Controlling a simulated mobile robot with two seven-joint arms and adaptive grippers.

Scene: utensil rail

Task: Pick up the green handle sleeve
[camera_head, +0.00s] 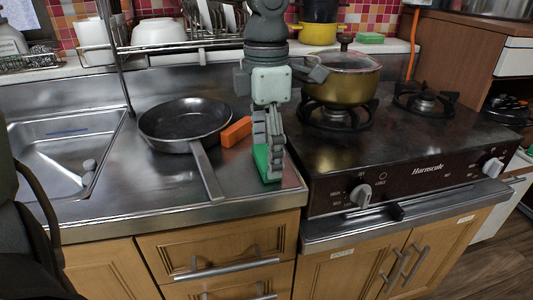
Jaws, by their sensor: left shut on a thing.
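The green handle sleeve (262,160) is on the steel counter near its front edge, left of the stove. It is partly hidden behind the fingers of my left gripper (270,160). The gripper comes down from above and is shut on the sleeve. I cannot tell whether the sleeve still touches the counter. My right gripper is not in view.
A dark frying pan (186,122) lies left of the gripper, its handle toward the front edge. An orange block (237,131) lies between them. The stove (400,150) with a gold pot (342,84) stands right. The sink (62,150) is left.

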